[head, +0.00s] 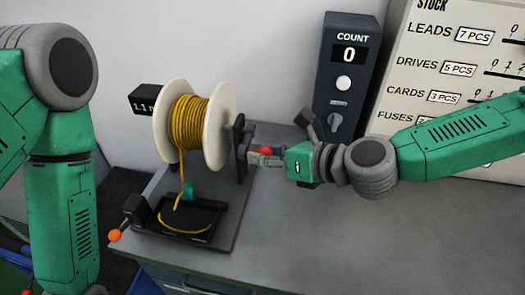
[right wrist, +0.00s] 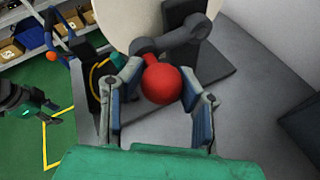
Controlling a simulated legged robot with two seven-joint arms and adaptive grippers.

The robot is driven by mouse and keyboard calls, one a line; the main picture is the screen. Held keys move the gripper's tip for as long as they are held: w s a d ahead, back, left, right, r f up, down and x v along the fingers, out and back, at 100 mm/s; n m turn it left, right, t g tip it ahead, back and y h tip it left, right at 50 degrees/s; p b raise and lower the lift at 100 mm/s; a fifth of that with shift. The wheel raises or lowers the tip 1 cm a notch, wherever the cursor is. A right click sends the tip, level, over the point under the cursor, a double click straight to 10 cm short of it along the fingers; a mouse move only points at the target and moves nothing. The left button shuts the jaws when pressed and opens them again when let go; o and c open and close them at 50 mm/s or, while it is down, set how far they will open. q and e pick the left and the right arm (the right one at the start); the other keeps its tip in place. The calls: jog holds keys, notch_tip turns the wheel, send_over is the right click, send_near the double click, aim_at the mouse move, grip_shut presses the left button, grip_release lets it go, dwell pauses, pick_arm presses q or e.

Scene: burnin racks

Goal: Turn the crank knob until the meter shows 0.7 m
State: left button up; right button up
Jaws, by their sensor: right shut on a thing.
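The yellow cable spool (head: 190,122) with white flanges stands on a dark stand on the bench. The meter (head: 143,101), a black box behind the spool's left side, reads 1.1 m, its edge partly covered by the flange. The red crank knob (right wrist: 162,84) sits on the crank at the spool's right side; it also shows in part in the head view (head: 265,152). My right gripper (right wrist: 160,98) is shut on the knob, one finger on each side.
Cable runs down to a black tray (head: 190,228) beside an orange-tipped lever (head: 114,236). A counter box (head: 347,75) reading 0 and a stock board (head: 450,60) stand behind. The bench front right is clear (head: 350,240).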

jog(key=shift+w+d, duration=0.15)
jog(key=shift+w, duration=0.1)
jog(key=shift+w+d+f+b, duration=0.1)
jog(key=shift+w+f+b, duration=0.1)
jog(key=shift+f+b, duration=0.4)
jog(key=shift+w+f+b, duration=0.15)
jog(key=shift+f+b, duration=0.35)
jog(key=shift+f, duration=0.15)
jog(key=shift+w, duration=0.1)
jog(key=shift+r, duration=0.1)
jog(key=shift+w+d+f+b, duration=0.15)
jog(key=shift+w+f+b, duration=0.7)
jog(key=shift+f+b, duration=0.2)
jog(key=shift+r, duration=0.1)
